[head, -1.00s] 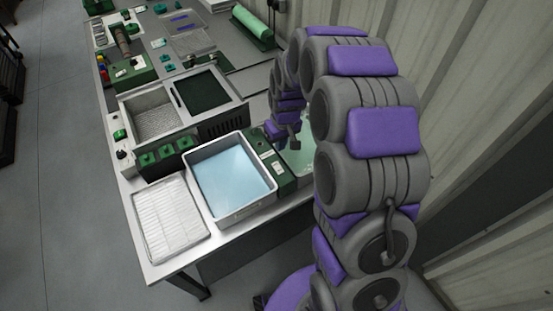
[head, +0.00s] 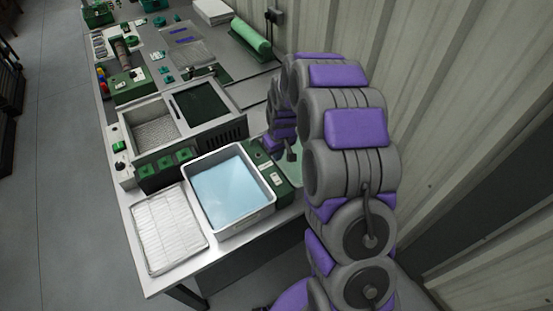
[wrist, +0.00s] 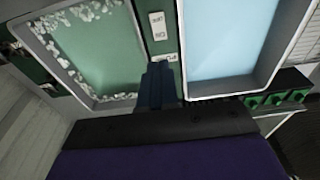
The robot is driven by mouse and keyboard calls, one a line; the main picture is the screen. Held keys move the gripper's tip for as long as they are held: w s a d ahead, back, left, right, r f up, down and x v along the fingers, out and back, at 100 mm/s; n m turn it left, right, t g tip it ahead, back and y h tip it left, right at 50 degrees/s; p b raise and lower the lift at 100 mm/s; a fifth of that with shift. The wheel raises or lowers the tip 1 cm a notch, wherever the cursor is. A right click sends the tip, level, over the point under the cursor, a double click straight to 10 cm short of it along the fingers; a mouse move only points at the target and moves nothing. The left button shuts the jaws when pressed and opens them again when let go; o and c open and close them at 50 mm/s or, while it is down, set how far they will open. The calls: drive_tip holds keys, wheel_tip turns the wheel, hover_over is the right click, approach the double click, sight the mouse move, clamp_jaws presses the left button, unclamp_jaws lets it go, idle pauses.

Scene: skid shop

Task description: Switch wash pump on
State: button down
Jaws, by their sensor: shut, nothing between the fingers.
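A narrow green pump unit (head: 257,153) stands between a white tray of pale blue liquid (head: 268,207) and a basin of green liquid. The unit also shows in the wrist view (wrist: 150,8), with white labelled plates (wrist: 158,27) on its face. The lettering is too blurred to read surely. My gripper (wrist: 160,76) is shut and empty, its fingertips over the unit close to the lowest plate, which they partly cover. Contact cannot be told. In the head view my gripper (head: 291,153) is small and dark beside the unit.
The basin (wrist: 95,102) has pale flakes along its rim. A white ribbed tray (head: 150,262) lies at the bench's front left. Green knobbed boxes (head: 165,168) and a two-bay metal unit (head: 160,100) stand behind. A corrugated wall (head: 440,120) runs close along the right.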

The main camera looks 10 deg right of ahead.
sight(274, 176)
drive_tip(key=f, duration=0.4)
drive_tip(key=w+f+b, duration=0.1)
drive_tip(key=f, duration=0.8)
drive_tip(key=shift+w+a+b, duration=0.3)
drive_tip(key=shift+w+b, duration=0.05)
drive_tip(key=shift+b, duration=0.05)
